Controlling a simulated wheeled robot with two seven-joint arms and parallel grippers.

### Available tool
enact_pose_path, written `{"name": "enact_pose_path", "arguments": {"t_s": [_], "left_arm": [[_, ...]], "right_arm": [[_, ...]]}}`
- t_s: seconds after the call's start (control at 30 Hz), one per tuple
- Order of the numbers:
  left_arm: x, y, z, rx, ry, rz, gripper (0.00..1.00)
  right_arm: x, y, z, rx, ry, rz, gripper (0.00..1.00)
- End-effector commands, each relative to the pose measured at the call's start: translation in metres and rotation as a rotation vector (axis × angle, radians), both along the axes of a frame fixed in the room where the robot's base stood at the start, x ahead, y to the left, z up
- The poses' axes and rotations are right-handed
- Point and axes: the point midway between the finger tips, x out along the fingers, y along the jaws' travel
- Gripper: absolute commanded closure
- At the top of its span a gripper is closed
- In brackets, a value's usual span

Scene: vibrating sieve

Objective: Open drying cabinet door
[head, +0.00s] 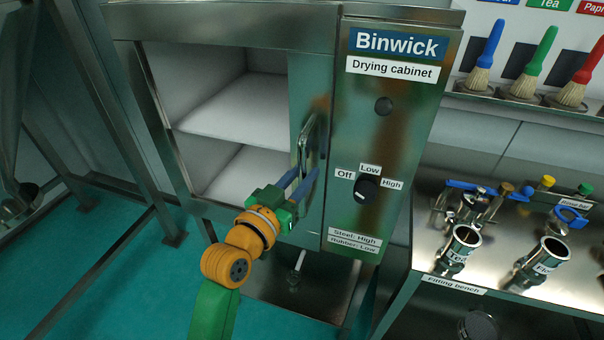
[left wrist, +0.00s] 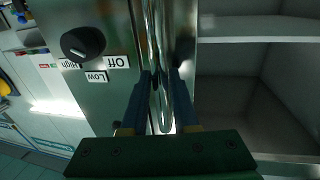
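The drying cabinet (head: 395,150) stands in the middle of the head view. Its compartment shows to the left, with white shelves (head: 235,115) inside. A narrow steel door part (head: 300,90) with an upright bar handle (head: 306,140) lies between the compartment and the control panel. I cannot tell how far the door is open. My left gripper (head: 306,180) is at the handle's lower part, with blue fingers on either side of it and apart. In the left wrist view the handle (left wrist: 163,85) runs between the fingers. Contact with it is unclear. My right gripper is not seen.
A dial (head: 367,188) is on the panel right of the handle. A steel frame (head: 105,130) stands at the left, with free teal floor (head: 125,265) in front.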

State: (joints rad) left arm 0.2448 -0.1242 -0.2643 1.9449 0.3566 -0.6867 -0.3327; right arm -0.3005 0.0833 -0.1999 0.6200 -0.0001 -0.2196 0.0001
Motion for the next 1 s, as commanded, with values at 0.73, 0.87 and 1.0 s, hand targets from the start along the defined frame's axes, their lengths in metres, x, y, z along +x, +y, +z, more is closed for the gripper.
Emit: {"name": "enact_pose_path", "arguments": {"t_s": [0.73,0.87,1.0], "left_arm": [[-0.0001,0.0002,-0.0006,0.001,0.002,0.0,1.0],[-0.0002,0.0001,-0.0007,0.001,0.002,0.0,1.0],[-0.0002,0.0001,-0.0007,0.001,0.002,0.0,1.0]], "right_arm": [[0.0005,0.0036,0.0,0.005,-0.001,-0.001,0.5],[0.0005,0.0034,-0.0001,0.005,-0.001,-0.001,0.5],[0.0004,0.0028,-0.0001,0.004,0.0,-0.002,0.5]]}}
